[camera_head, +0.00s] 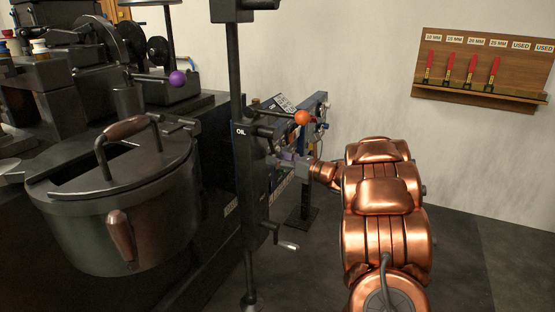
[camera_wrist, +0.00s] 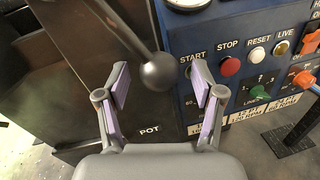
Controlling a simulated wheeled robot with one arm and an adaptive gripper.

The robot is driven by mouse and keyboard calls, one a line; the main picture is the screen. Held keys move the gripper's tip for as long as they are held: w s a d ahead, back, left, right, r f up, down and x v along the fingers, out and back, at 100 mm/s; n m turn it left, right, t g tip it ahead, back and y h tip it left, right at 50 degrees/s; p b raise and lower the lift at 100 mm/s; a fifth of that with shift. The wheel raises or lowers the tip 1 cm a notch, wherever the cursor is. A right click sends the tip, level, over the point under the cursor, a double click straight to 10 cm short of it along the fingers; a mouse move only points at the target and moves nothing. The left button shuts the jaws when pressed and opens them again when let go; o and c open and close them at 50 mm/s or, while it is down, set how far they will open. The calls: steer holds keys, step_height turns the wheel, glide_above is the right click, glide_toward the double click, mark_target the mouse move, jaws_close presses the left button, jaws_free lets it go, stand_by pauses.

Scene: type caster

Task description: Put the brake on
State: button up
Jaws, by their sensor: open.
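I see no handle marked as a brake. In the wrist view a dark lever with a round ball knob (camera_wrist: 158,71) comes down from the top left. The knob appears between the fingers of my gripper (camera_wrist: 160,92), which is open, its lilac pads apart on either side; I cannot tell the depth between them. In the head view my gripper (camera_head: 296,164) is small and partly hidden beside the dark post marked OIL (camera_head: 240,155). An orange ball knob (camera_head: 302,117) on a lever shows just above it. A purple ball knob (camera_head: 177,78) sits farther left.
A blue control panel (camera_wrist: 240,35) with START, STOP, RESET and LIVE buttons stands right of the knob. A dark surface marked POT (camera_wrist: 150,115) lies behind it. A large lidded pot (camera_head: 120,215) and a crank handle (camera_head: 288,245) stand left of my arm. Floor at right is clear.

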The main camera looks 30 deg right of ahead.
steer(key=shift+w+a, duration=0.15)
steer(key=shift+w, duration=0.2)
jaws_close()
stand_by(0.5)
